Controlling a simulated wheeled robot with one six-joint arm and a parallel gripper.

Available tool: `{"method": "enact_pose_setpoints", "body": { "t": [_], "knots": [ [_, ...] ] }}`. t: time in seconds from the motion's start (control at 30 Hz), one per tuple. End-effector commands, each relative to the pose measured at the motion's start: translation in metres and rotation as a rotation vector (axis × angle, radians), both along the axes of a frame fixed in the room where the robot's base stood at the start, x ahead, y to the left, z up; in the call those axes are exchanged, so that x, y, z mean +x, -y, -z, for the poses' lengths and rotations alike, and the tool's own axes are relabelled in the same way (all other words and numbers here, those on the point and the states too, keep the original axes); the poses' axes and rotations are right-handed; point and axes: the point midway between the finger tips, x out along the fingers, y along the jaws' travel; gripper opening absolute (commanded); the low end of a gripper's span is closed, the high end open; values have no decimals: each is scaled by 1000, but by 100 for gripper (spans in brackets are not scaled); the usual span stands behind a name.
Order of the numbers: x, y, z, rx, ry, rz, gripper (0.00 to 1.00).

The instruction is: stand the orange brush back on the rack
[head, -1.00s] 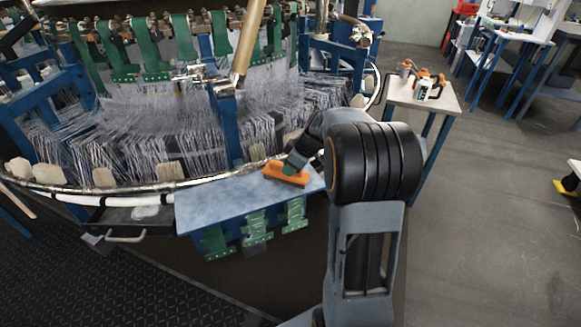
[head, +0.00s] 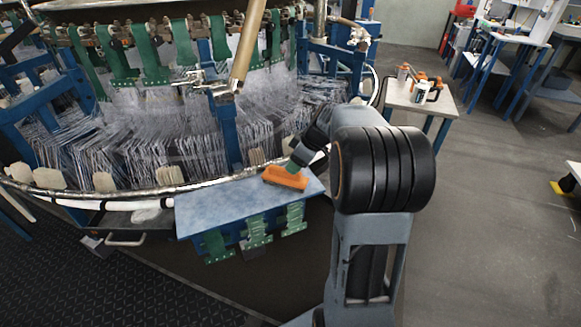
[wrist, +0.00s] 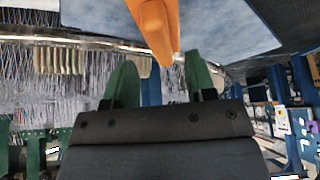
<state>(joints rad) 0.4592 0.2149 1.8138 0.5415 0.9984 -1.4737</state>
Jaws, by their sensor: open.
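The orange brush (head: 286,178) lies on the blue-grey top (head: 225,203) of a small bench in front of the loom, near its right end. It also shows in the wrist view (wrist: 157,28), at the top and partly cut off. My gripper (head: 294,166) is just behind the brush in the head view. In the wrist view its two green fingers (wrist: 160,80) are spread apart, with nothing held between them. The brush's tip appears near the right finger; I cannot tell whether they touch. I cannot make out a separate rack.
The circular loom (head: 150,120) with its metal rim fills the back left. Green straps (head: 255,232) hang off the bench's front. A side table (head: 425,100) with bottles stands at the back right. The right floor (head: 490,220) is open.

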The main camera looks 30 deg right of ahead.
Motion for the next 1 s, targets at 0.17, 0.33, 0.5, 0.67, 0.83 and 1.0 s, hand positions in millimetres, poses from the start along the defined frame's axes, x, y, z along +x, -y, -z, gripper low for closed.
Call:
{"method": "enact_pose_setpoints", "body": {
  "t": [0.17,0.33,0.5,0.67,0.83,1.0],
  "knots": [
    [-12,11,-34,-2,3,2,51],
    [-20,18,-53,0,0,1,51],
    [-28,14,-62,-3,-15,16,51],
    [-57,-31,-61,-19,-113,142,51],
    [-110,-85,-46,-64,-210,367,51],
    [-156,-114,-28,-93,-233,565,51]
  ]
}}
